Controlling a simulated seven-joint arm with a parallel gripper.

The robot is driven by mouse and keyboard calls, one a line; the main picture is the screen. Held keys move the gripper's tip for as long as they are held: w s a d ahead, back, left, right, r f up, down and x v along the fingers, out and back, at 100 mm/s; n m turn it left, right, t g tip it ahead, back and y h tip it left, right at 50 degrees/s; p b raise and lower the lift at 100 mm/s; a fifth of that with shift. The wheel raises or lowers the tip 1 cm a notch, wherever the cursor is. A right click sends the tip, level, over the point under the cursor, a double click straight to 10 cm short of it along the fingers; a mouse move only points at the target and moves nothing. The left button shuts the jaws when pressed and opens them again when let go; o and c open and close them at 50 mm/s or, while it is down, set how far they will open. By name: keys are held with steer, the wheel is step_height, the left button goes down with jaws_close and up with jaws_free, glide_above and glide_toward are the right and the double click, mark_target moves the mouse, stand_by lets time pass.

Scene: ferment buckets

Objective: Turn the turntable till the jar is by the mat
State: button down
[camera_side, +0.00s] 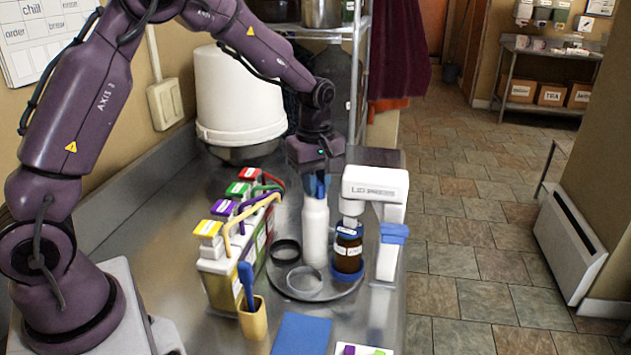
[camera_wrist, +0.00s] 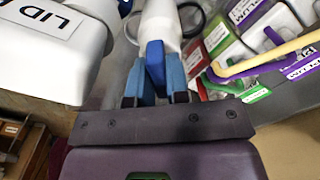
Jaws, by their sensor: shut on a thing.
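The round metal turntable (camera_side: 330,293) lies on the steel counter in the side view. The brown jar (camera_side: 348,262) with a blue lid stands on its right part, under the head of the white lid press. A white bottle (camera_side: 315,232) stands upright on the turntable, left of the jar; it also shows in the wrist view (camera_wrist: 160,22). My gripper (camera_side: 316,185) is above the bottle, its blue fingers (camera_wrist: 155,85) shut on the bottle's blue top (camera_wrist: 155,60). The blue mat (camera_side: 302,335) lies at the front, apart from the jar. The jar is not visible in the wrist view.
The lid press (camera_side: 376,185) stands close right of my gripper. A rack of bottles with coloured caps (camera_side: 235,225) and a yellow cup (camera_side: 252,320) stand left of the turntable. A black ring (camera_side: 286,250) lies at its left. A white bucket (camera_side: 235,95) is behind.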

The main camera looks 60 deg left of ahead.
steer(key=shift+m, duration=2.1)
steer(key=shift+r+m, duration=0.1)
steer(key=shift+m, duration=6.2)
steer(key=c, duration=1.1)
jaws_free()
